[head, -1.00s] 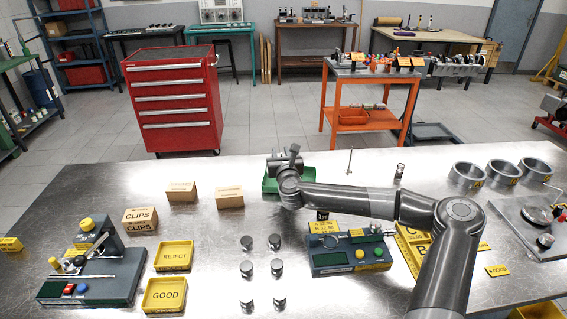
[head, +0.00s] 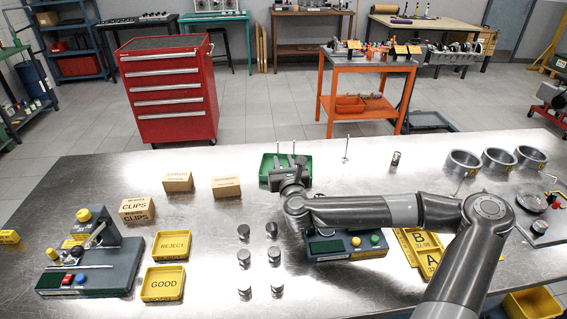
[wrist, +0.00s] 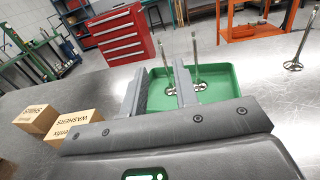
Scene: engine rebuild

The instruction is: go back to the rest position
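My gripper (head: 284,168) is at the near side of the green tray (head: 306,172) on the steel bench. In the wrist view its two fingers (wrist: 161,86) are apart, with nothing held between them. The green tray also shows in the wrist view (wrist: 216,88). Two metal valves stand stem-up in it, one seen between the fingers (wrist: 180,80) and one beside the right finger (wrist: 196,70). My forearm runs right from the gripper, over the testing device (head: 345,245), and hides part of it.
A lone valve (head: 346,150) stands on the bench right of the tray. Small cartons (head: 178,181), REJECT (head: 172,245) and GOOD (head: 163,283) trays and several dark cylinders (head: 244,256) are left of my arm. Yellow lettered bins (head: 425,250) and metal rings (head: 462,163) are right.

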